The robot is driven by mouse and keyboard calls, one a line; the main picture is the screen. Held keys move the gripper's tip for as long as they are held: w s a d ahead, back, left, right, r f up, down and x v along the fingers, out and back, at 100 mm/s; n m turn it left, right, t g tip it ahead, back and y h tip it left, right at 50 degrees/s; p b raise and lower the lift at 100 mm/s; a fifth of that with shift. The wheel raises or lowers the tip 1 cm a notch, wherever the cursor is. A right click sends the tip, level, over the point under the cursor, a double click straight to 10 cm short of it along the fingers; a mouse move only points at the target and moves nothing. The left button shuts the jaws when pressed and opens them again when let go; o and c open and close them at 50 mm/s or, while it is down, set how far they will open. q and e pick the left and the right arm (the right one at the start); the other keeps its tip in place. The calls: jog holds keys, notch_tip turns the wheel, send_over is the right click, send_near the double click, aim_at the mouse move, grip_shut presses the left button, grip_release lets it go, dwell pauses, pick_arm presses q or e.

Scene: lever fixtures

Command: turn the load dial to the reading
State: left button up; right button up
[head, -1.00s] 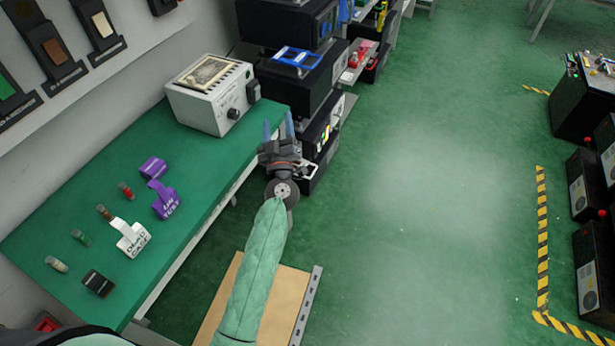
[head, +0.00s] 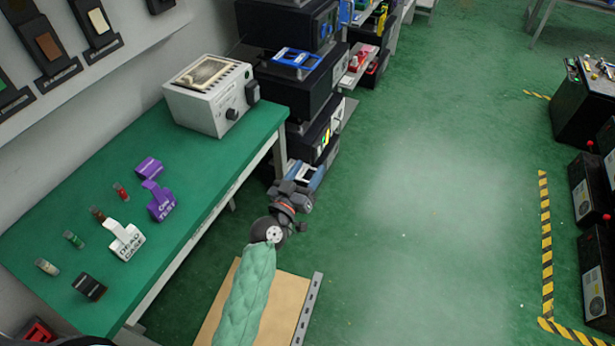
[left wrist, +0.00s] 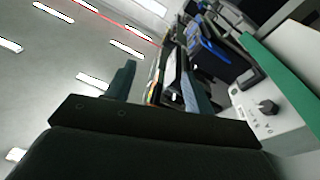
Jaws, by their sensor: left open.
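A white box-shaped instrument (head: 212,96) with a meter on its top stands at the far end of the green bench. A dark round knob (head: 231,113) sits on its front face, with a larger black block-like part (head: 252,92) beside it. The knob also shows at the right of the left wrist view (left wrist: 267,107). My left gripper (head: 313,172) is open and empty, past the bench's edge, to the right of and below the instrument in the head view. It touches nothing that I can see. My right gripper is not in view.
Black stacked units (head: 298,88) stand beyond the bench. The green floor to the right is open up to a yellow-black striped line (head: 545,240).

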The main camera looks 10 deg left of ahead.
pick_arm(q)
jog(key=shift+s+d+f, duration=0.2)
jog(key=shift+s+f, duration=0.1)
